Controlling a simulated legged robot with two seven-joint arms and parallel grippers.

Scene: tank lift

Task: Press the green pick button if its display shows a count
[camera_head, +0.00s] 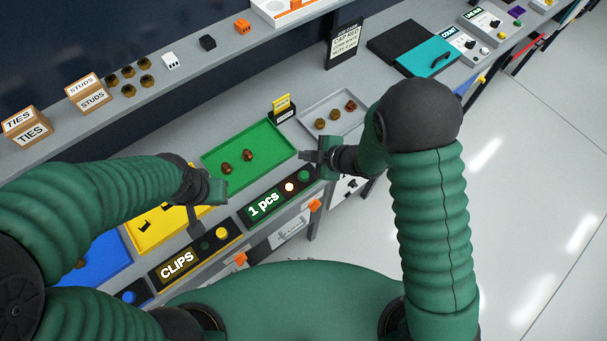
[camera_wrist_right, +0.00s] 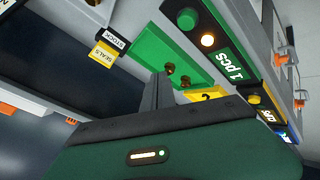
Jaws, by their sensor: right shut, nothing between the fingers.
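The green button (camera_head: 303,175) is at the right end of the panel in front of the green tray (camera_head: 207,160). The panel's display (camera_head: 263,204) reads "1 pcs", and a small lamp (camera_head: 289,187) between them is lit. In the right wrist view the green button (camera_wrist_right: 187,19), lit lamp (camera_wrist_right: 208,40) and display (camera_wrist_right: 230,64) also show. My right gripper (camera_head: 305,156) is shut and empty, just behind the green button at the tray's right corner, apart from the button. My left gripper (camera_head: 195,216) hangs over the yellow tray; its fingers are unclear.
Two brown pieces lie in the green tray. A "CLIPS" panel (camera_head: 178,264) with a yellow button (camera_head: 222,233) is to the left. A grey tray (camera_head: 345,97) with brown pieces and a yellow sign (camera_head: 282,105) stand behind my right gripper.

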